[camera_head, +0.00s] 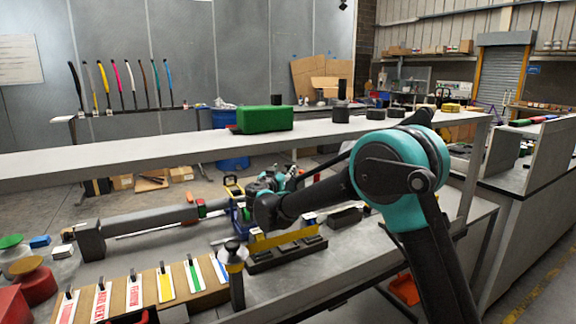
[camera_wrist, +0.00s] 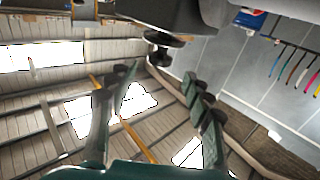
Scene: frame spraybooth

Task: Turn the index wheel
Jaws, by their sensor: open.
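I cannot single out the index wheel with certainty. A dark round knob-like part (camera_wrist: 160,45) shows in the wrist view, below a grey body at the top edge; it may be the wheel. My gripper (camera_wrist: 165,85) is open, with its two dark fingers spread wide and nothing seen between them. The knob-like part lies beyond the fingers, apart from them as far as I can tell. In the head view my gripper (camera_head: 272,182) is over the bench, behind my arm's dark forearm, which hides part of the fixture there. A long grey bar (camera_head: 150,215) lies to its left.
A raised grey shelf (camera_head: 130,150) crosses in front, carrying a green box (camera_head: 265,119) and several black cylinders. A dark post (camera_head: 236,280) with a rounded top stands nearer than my gripper. Labelled cards (camera_head: 165,284) stand in a wooden rack at the front left.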

